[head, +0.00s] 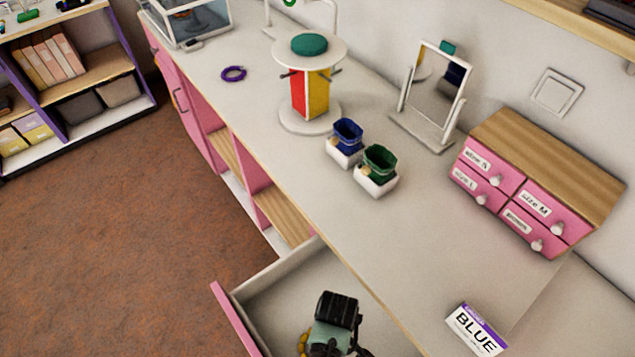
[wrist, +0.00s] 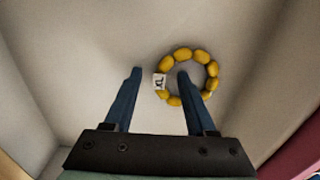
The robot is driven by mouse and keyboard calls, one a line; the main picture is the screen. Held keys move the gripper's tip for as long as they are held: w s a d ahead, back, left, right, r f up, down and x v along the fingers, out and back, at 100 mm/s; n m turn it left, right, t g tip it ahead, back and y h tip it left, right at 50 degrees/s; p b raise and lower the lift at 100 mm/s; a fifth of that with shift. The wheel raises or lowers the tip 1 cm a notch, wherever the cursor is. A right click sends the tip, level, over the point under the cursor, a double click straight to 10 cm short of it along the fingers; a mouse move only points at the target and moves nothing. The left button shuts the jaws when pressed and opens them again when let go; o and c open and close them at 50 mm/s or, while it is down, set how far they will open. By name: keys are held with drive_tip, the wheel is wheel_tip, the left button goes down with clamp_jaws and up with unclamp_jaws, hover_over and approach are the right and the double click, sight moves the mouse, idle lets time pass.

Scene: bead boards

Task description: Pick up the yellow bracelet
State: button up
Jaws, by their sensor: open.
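The yellow bracelet (wrist: 204,55) is a ring of yellow beads with a small white tag marked XL. It lies on the floor of the open drawer (head: 277,290). In the wrist view my gripper (wrist: 160,72) is open above the drawer floor, with its right finger over the inside of the ring and its left finger outside it, to the left. The tag side of the ring lies between the fingers. I cannot tell how far the fingertips are above the floor. In the head view my gripper (head: 335,320) hides most of the bracelet; a few yellow beads (head: 303,342) show at its left.
The pink drawer front (head: 238,320) and drawer walls surround my gripper. On the counter above stand a white box marked BLUE (head: 476,330), blue (head: 347,135) and green (head: 380,161) containers, a pink drawer cabinet (head: 520,200), a mirror (head: 432,90) and a purple ring (head: 233,73).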

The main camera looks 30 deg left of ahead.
clamp_jaws()
idle(0.5)
wheel_tip(320, 180, up, 10)
idle(0.6)
